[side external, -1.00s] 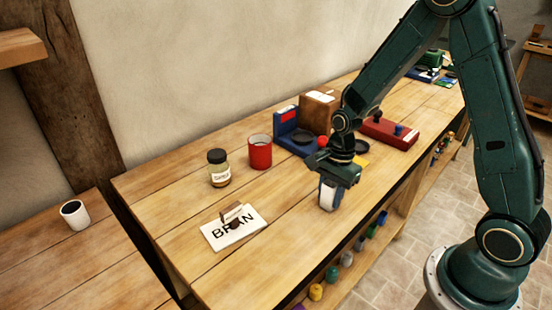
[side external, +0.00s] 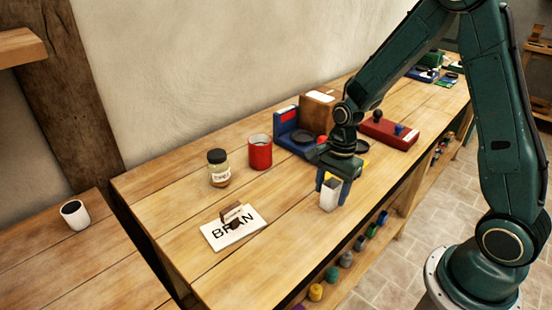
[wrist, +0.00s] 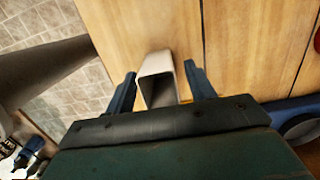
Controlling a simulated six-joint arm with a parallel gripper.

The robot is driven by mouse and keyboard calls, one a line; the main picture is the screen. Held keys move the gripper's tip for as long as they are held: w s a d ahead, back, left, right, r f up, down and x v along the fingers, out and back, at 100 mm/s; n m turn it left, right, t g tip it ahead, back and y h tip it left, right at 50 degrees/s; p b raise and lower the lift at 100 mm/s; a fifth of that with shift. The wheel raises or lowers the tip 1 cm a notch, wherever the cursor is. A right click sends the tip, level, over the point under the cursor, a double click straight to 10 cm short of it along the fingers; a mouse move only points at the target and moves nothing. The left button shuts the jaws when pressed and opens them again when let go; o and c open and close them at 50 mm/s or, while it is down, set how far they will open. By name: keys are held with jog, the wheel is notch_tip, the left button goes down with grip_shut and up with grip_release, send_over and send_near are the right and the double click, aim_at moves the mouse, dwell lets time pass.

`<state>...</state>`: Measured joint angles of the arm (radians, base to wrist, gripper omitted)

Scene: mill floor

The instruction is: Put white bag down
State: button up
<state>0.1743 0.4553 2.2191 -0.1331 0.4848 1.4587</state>
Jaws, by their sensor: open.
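The white bag (side external: 329,195) stands upright on the wooden bench top near its front edge, with its dark open top facing up. My gripper (side external: 333,183) is just above and around it, with its blue fingers apart. In the wrist view the white bag (wrist: 160,73) shows between the two open fingers of my gripper (wrist: 162,82), with a gap on each side. The lower part of the bag in the wrist view is hidden by the gripper body.
A BRAN card (side external: 234,228) with a small brown stamp lies to the left. The bench edge is close to the bag.

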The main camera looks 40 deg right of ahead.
jog(key=r, duration=0.7)
jog(key=d+r, duration=0.1)
jog(key=r, duration=0.2)
jog(key=shift+d+r, duration=0.1)
jog(key=shift+r, duration=0.05)
dwell(0.3)
jog(key=shift+s+r+n, duration=0.25)
jog(key=shift+r+n, duration=0.15)
jog(key=shift+r, duration=0.1)
jog(key=s+a+r+n+t, duration=0.2)
jog(key=s+r+n, duration=0.4)
jog(key=s+n, duration=0.2)
jog(key=s+a+r+n+t+h, duration=0.1)
jog(key=s+a+r+n+t, duration=0.1)
jog(key=s+r+n, duration=0.4)
jog(key=s+n+t, duration=0.1)
jog(key=s+n, duration=0.1)
jog(key=n, duration=0.1)
jog(key=shift+s+t, duration=0.3)
jog(key=shift+s, duration=0.05)
